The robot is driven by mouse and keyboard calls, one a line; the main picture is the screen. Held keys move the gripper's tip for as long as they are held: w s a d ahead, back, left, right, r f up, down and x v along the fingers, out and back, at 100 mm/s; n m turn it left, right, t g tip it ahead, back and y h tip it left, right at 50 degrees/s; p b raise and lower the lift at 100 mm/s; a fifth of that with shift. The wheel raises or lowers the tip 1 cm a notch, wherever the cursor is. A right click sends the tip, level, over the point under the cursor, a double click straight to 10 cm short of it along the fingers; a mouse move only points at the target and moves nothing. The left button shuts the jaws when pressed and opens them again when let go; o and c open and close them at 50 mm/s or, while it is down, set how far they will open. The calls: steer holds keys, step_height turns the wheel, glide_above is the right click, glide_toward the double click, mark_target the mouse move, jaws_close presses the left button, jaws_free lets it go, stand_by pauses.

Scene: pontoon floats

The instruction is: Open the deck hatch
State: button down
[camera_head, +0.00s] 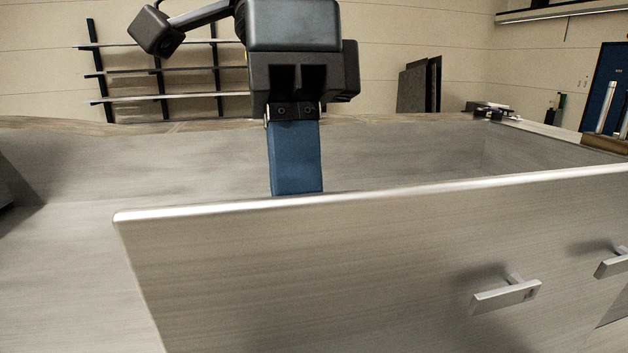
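A large grey panel (380,255), which appears to be the deck hatch, fills the lower middle and right of the head view. It stands raised at an angle, with its bright upper edge rising slightly to the right. A bar handle (507,295) sits on the face towards me, and a second handle (612,264) is cut off by the right border. My gripper (298,188) points down behind the upper edge, left of the handles. One blue finger shape shows; its lower end meets the edge in the picture. I cannot tell whether it touches the panel or holds anything.
Grey surfaces with a raised far rim (400,125) lie behind and left of the panel. A wall shelf (160,72), dark leaning boards (419,86) and a blue door (606,85) are in the background. Small items sit on the right rim. The left surface looks clear.

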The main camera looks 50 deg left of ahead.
steer(key=shift+f, duration=0.3)
steer(key=c, duration=1.3)
jaws_free()
steer(key=shift+w, duration=0.1)
steer(key=shift+o, duration=1.2)
steer(key=shift+r, duration=0.15)
steer(key=v, duration=0.7)
steer(key=shift+r+b, duration=0.35)
steer(key=shift+b, duration=0.1)
steer(key=shift+a, duration=0.1)
